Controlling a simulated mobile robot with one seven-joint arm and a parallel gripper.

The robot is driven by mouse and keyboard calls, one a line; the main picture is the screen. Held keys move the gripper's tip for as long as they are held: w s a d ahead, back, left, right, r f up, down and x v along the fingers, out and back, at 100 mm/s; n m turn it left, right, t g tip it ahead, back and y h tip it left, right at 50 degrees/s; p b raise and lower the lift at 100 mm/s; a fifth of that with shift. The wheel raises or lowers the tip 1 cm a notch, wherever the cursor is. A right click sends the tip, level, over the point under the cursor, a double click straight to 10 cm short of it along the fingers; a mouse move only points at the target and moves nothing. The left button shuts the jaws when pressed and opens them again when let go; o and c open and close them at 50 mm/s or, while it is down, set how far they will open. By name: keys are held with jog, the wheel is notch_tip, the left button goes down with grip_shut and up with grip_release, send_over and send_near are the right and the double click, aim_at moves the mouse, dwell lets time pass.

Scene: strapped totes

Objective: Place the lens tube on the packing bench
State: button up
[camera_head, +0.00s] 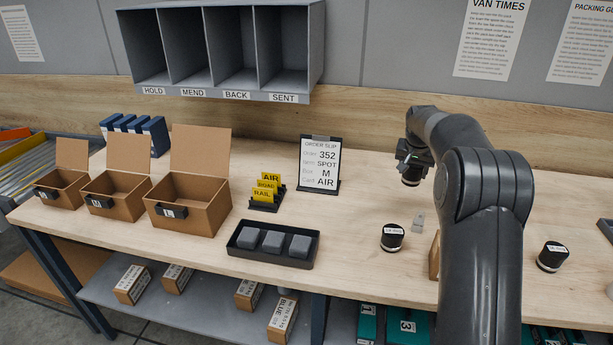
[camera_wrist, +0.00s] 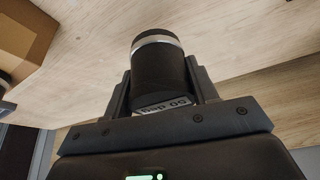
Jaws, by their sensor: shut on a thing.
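A black lens tube (camera_wrist: 158,68) with a silver ring is between the two fingers of my gripper (camera_wrist: 163,90) in the wrist view. Its label appears to read "50 deg", upside down in that view. In the head view my gripper (camera_head: 412,162) is over the back right of the wooden bench (camera_head: 350,225), with the held tube (camera_head: 411,178) below it. I cannot tell whether the tube touches the bench top. Two similar black tubes with white labels stand on the bench, one left of my arm (camera_head: 392,238) and one right of it (camera_head: 552,257).
Three open cardboard boxes (camera_head: 190,205) stand at the left. A black tray (camera_head: 273,245) with grey blocks, yellow cards (camera_head: 267,190) and an order slip stand (camera_head: 320,165) are mid-bench. A small grey piece (camera_head: 418,222) and a cardboard box (camera_head: 434,257) lie near my arm.

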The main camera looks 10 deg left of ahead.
jog(key=s+a+n+y, duration=0.2)
jog(key=s+a+n, duration=0.25)
jog(key=a, duration=0.65)
jog(key=s+a+n+y, duration=0.1)
jog(key=s+a+n, duration=0.35)
jog(key=a, duration=0.55)
jog(key=a+f, duration=0.2)
jog(key=a, duration=0.2)
jog(key=w+a+f, duration=0.1)
jog(key=a+f, duration=0.1)
jog(key=a, duration=0.2)
jog(key=a+f, duration=0.2)
jog(key=a, duration=0.1)
jog(key=shift+w+a+f, duration=0.3)
jog(key=shift+a+f, duration=0.1)
jog(key=shift+f, duration=1.95)
jog(key=shift+f, duration=0.15)
jog(key=o, duration=1.2)
jog(key=shift+c, duration=0.2)
jog(key=v, duration=1.2)
jog(key=shift+d, duration=0.25)
jog(key=shift+w+d+r, duration=0.1)
jog(key=shift+r, duration=0.15)
